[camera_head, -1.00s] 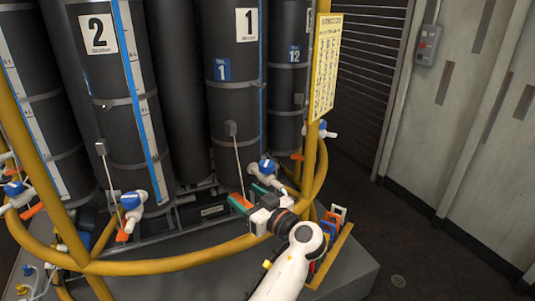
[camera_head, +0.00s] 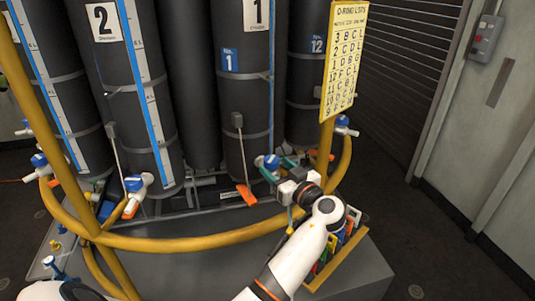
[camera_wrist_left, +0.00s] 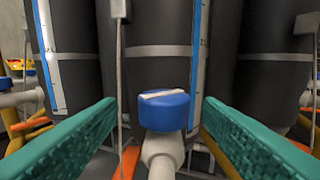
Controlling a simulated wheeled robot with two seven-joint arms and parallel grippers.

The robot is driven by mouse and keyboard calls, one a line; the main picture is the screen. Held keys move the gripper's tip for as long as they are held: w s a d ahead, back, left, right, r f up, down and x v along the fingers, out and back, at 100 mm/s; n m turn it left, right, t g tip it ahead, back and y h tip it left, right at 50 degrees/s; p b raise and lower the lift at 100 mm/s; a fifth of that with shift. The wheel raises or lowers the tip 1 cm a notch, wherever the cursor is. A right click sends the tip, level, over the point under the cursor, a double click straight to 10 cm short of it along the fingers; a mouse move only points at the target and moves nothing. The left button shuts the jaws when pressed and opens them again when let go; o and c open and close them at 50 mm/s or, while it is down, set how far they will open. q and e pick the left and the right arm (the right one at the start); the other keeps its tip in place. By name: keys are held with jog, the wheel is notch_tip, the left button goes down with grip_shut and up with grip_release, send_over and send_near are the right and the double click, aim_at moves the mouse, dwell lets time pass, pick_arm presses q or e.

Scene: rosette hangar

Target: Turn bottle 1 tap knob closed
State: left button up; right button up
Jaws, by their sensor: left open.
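Bottle 1 (camera_head: 247,105) is a tall black cylinder with a white "1" label and a blue "1" plate. Its tap has a blue knob (camera_head: 271,161) low at its right side. In the left wrist view the knob (camera_wrist_left: 164,112) stands upright on a white tap body (camera_wrist_left: 161,150), with a pale bar across its top. My left gripper (camera_head: 277,168) is at the tap, its green fingers open. In the wrist view the fingers lie on either side of the knob, with a gap on both sides. My right gripper is not in view.
A yellow curved rail (camera_head: 190,243) runs in front of the bottles. A yellow chart (camera_head: 344,60) hangs on its right post. Bottle 2 (camera_head: 115,75) has its own blue-knobbed tap (camera_head: 134,184). An orange handle (camera_head: 246,194) is left of my gripper. Dark floor (camera_head: 400,220) is free at right.

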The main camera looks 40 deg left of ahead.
aim_at(267, 158)
pick_arm(q)
jog(key=x, duration=0.2)
jog(key=p+x, duration=0.1)
jog(key=x, duration=0.1)
jog(key=shift+w+a+r, duration=0.1)
jog(key=shift+w+a, duration=0.05)
jog(key=shift+w, duration=0.2)
jog(key=shift+w+a, duration=0.2)
jog(key=shift+a, duration=0.5)
jog(key=shift+c, duration=0.3)
jog(key=c, duration=0.9)
